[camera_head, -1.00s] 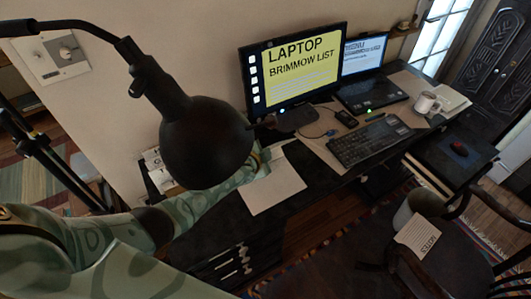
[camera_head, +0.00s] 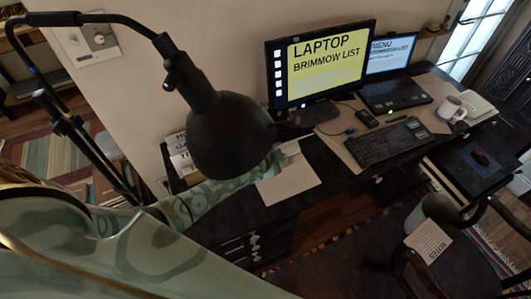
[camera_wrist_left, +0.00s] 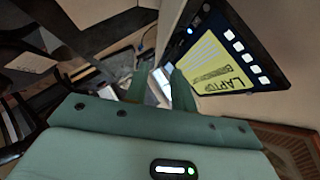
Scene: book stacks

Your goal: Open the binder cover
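A white flat rectangular thing, which looks like the binder (camera_head: 289,184), lies on the dark desk below the lamp head. A smaller pale part shows at its back edge; I cannot tell whether this is a raised cover. My left gripper (camera_head: 274,163) is at the binder's back left side, partly hidden behind the lamp. In the left wrist view my left gripper (camera_wrist_left: 159,88) has its two green fingers apart. A pale surface shows between and beyond them; contact cannot be told. My right gripper is in neither view.
A black lamp head (camera_head: 232,137) hangs in front of my left forearm. A monitor (camera_head: 321,63), a laptop (camera_head: 394,92), a keyboard (camera_head: 382,143) and a white mug (camera_head: 451,109) stand to the right. A chair (camera_head: 440,265) is at the lower right.

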